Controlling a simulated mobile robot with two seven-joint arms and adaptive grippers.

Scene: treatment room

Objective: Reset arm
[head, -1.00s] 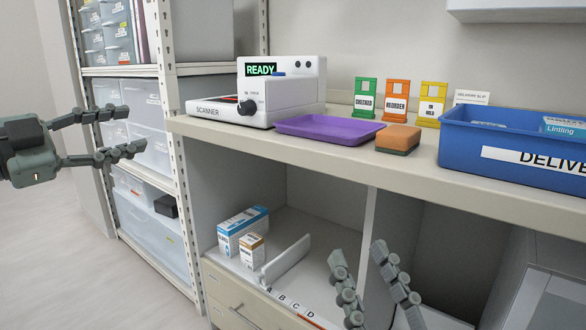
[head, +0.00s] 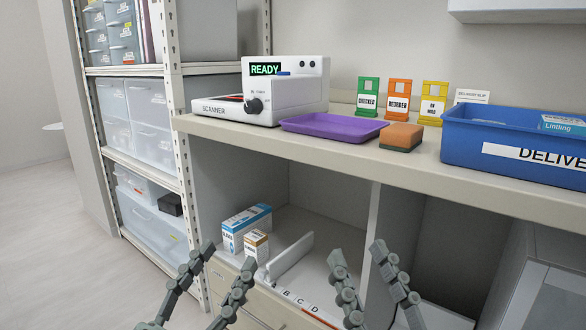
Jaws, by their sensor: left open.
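My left gripper (head: 222,262) is open and empty at the bottom of the head view, its fingers pointing up in front of the drawer front below the shelf. My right gripper (head: 358,256) stands to its right, its fingers spread apart with nothing between them, in front of the lower compartment. Both grippers are below the counter (head: 300,150) and apart from the objects on it. The lower parts of both grippers are cut off by the picture's bottom edge.
The counter holds a scanner (head: 290,95) showing READY, a purple tray (head: 332,127), an orange-brown block (head: 401,137), several coloured tags and a blue bin (head: 460,140). Two boxes (head: 245,225) and a white divider (head: 290,257) stand in the lower compartment. Shelving (head: 165,120) is at left.

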